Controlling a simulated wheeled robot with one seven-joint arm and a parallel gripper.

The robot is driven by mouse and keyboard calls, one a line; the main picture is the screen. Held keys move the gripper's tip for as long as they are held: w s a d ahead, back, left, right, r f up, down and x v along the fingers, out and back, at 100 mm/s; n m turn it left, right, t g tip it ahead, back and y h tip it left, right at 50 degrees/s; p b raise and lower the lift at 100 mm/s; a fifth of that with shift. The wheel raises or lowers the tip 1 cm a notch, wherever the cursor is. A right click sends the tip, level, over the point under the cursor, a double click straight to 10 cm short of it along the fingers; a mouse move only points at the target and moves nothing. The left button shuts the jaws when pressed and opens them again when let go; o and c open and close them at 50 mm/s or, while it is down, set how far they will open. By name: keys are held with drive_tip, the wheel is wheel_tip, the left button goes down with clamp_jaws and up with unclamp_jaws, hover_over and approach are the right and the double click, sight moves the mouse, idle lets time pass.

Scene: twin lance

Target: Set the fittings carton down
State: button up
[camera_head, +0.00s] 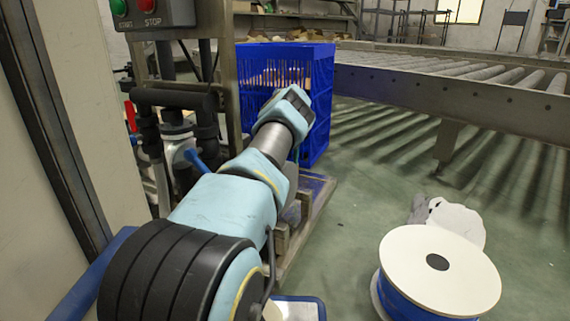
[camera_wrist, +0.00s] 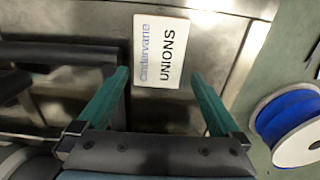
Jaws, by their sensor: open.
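The fittings carton (camera_wrist: 161,52) is a small white box in the wrist view, with "UNIONS" in black and a blue brand name on its face. It shows against a grey steel surface (camera_wrist: 225,35); whether it touches that surface I cannot tell. My gripper (camera_wrist: 160,77) is open, its two green fingers apart, one on each side of the carton's lower edge. Gaps show between the carton and both fingers. In the head view my arm reaches forward toward a blue crate; the gripper's fingers and the carton are hidden there.
The blue slatted crate (camera_head: 318,112) stands beyond my wrist. A roller conveyor (camera_head: 455,95) runs along the right. A white-and-blue spool (camera_head: 440,270) stands on the floor at right, near a pale crumpled thing (camera_head: 458,222). Pipes and a START/STOP box (camera_head: 155,14) are at left.

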wheel_tip(320, 180, up, 6)
drive_tip(key=p, duration=0.2)
drive_tip(key=shift+r, duration=0.1)
